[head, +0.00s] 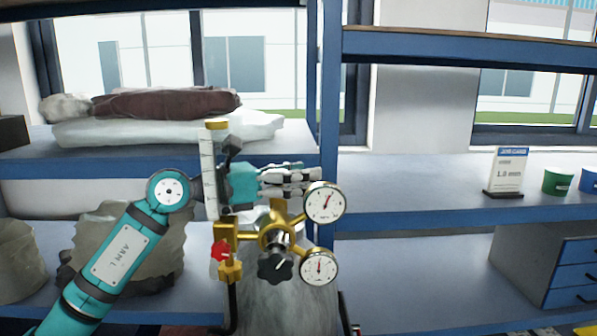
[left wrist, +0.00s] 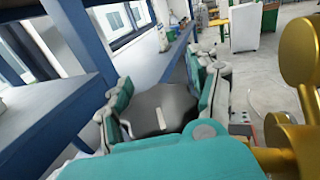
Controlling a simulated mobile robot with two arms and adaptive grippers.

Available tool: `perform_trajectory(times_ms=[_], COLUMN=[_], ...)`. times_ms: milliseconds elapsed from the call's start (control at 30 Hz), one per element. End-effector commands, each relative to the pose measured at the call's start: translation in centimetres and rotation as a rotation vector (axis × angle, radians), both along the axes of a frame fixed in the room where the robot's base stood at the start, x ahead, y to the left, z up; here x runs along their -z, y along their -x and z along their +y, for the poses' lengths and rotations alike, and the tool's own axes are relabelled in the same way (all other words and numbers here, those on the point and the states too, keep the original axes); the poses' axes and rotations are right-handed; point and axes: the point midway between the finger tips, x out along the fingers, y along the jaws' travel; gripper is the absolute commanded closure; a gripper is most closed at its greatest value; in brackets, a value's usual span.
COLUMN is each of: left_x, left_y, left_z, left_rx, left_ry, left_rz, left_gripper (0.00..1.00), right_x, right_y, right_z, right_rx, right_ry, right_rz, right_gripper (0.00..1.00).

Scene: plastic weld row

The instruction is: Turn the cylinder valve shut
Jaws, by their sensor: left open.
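The gas cylinder (head: 285,306) stands upright at the front, grey, with a brass regulator (head: 276,236) on it. The regulator carries two round gauges, an upper one (head: 324,202) and a lower one (head: 319,267), a black knob (head: 275,263) and a red knob (head: 221,251). My left gripper (head: 308,180) is open above and behind the regulator, its fingers pointing right. In the left wrist view, a dark grey rounded thing with a white mark (left wrist: 160,108) shows between the fingers; it may be the valve's handwheel. In the head view the valve is hidden.
A clear upright flow tube (head: 209,172) stands close to my left wrist. Blue-edged shelves (head: 430,216) lie behind, with wrapped bundles (head: 165,118) at left and a small sign (head: 506,172) and cups at right. Brass parts (left wrist: 300,80) fill the left wrist view's right edge.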

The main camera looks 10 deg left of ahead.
Motion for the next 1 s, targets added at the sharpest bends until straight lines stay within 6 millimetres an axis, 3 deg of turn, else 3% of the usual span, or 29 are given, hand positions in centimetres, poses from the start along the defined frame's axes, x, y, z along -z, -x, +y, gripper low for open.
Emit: perform_trajectory(times_ms=[67, 567, 1000], left_x=[0.00, -0.02, 0.03], left_y=[0.00, 0.01, 0.00], left_z=[0.02, 0.09, 0.18], left_rx=[0.000, -0.001, -0.002], left_ry=[0.000, 0.000, -0.002], left_rz=[0.000, 0.000, 0.000], left_gripper=[0.37, 1.00, 1.00], right_x=[0.03, 0.03, 0.03], right_y=[0.09, 0.10, 0.07], right_z=[0.18, 0.39, -0.01], right_rx=[0.001, 0.001, 0.000], right_ry=[-0.002, -0.005, 0.000], right_rz=[0.001, 0.002, 0.000], right_gripper=[0.60, 0.60, 0.60])
